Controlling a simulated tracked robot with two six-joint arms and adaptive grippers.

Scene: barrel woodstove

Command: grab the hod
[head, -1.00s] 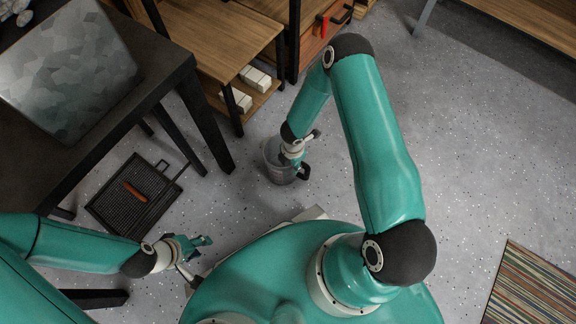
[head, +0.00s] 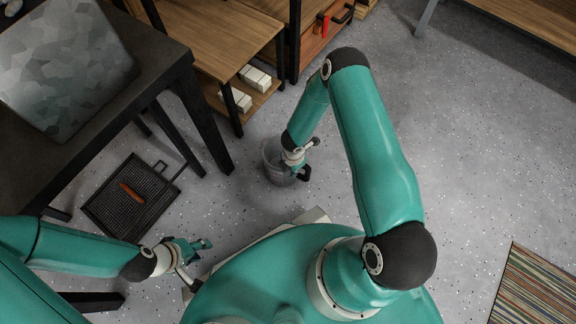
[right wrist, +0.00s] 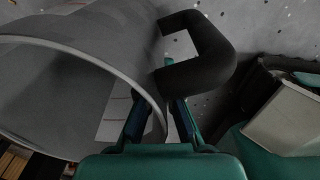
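The hod is a grey, open-topped bucket (head: 272,170) with a black handle, on the floor. In the right wrist view the hod (right wrist: 70,85) fills the left side, its pale rim curving toward the gripper, and its black handle (right wrist: 215,60) stands just beyond the fingers. My right gripper (head: 302,158) is at the hod's handle side. In the right wrist view its two fingers (right wrist: 162,108) are apart, with the rim showing between them. Whether they touch the hod is unclear. My left gripper (head: 203,262) is open and empty, away from the hod at lower left.
A black mesh tray (head: 112,213) with a reddish-brown stick lies on the floor at left. A dark table (head: 165,75) and a wooden shelf (head: 225,45) with white blocks stand behind. A striped rug (head: 535,290) lies at lower right.

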